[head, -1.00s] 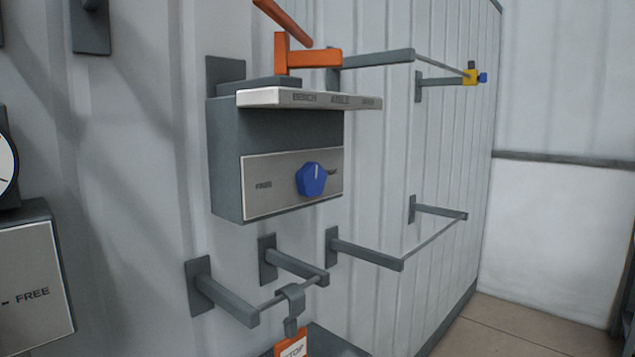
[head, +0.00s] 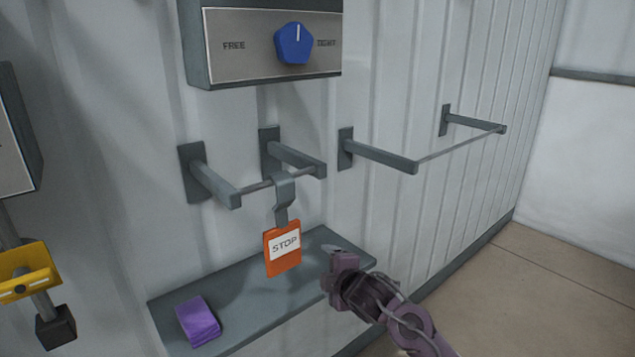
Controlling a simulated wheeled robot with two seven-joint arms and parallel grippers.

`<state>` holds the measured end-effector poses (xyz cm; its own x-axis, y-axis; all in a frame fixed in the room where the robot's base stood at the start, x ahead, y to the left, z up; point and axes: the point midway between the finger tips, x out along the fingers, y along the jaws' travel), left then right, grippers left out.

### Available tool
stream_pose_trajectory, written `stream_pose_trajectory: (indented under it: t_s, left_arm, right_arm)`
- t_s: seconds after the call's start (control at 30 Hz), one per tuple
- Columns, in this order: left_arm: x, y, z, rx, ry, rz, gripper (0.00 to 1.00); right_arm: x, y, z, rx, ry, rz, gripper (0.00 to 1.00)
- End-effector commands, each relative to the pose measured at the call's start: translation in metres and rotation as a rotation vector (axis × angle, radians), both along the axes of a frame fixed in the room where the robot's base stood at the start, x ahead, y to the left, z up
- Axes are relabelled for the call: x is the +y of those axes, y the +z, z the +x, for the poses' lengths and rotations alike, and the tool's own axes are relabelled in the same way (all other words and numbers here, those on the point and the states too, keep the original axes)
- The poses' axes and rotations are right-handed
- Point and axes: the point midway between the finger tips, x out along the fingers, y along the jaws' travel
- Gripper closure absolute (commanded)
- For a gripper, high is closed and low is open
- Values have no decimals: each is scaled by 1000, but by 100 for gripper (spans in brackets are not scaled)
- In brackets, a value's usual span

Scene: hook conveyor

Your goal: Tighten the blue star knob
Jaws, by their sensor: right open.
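The blue star knob (head: 294,44) sits on the front plate of a grey box (head: 226,69) at the top of the head view. The plate reads FREE to the knob's left and a word that looks like TIGHT to its right. The white mark on the knob points about straight up. My right gripper (head: 334,268) is open and empty, well below the knob, just right of the orange STOP tag (head: 282,262) and in front of the shelf. I cannot tell if it touches either. My left gripper is not in view.
The STOP tag hangs by a grey hook (head: 284,190) from a bar between two wall brackets. A grey shelf (head: 240,318) below holds a purple block (head: 198,322). Another bracket (head: 378,158) juts out at right. A yellow part (head: 26,272) is at far left.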

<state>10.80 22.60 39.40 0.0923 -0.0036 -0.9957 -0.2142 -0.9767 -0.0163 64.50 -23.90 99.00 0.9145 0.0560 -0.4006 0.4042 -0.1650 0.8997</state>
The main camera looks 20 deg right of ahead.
Motion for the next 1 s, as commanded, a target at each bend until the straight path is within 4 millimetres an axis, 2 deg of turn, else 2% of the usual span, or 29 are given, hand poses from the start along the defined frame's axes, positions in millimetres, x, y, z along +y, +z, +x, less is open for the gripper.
stream_pose_trajectory:
  t_s: [0.03,0.07,0.1,0.27,0.3,0.4,0.5,0.6,0.73,0.87,1.0]
  left_arm:
    - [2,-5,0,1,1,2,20]
    - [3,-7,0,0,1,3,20]
    - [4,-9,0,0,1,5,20]
    - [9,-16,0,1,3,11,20]
    - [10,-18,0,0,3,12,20]
    - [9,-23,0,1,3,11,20]
    - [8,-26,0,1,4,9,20]
    - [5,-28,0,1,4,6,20]
    - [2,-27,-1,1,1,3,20]
    - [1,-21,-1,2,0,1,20]
    - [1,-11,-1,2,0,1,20]
  right_arm:
    - [2,39,6,-78,42,-78,22]
    - [4,62,8,-124,68,-132,22]
    - [7,94,8,-188,101,-211,22]
    - [15,226,-2,-458,209,-595,22]
    - [18,261,-10,-533,228,-713,22]
    - [24,338,-39,-699,246,-1018,22]
    - [31,391,-69,-813,235,-1275,22]
    - [35,423,-92,-879,214,-1451,22]
    - [38,440,-105,-910,196,-1555,22]
    - [41,449,-96,-914,196,-1566,22]
    - [48,459,-76,-914,196,-1562,22]
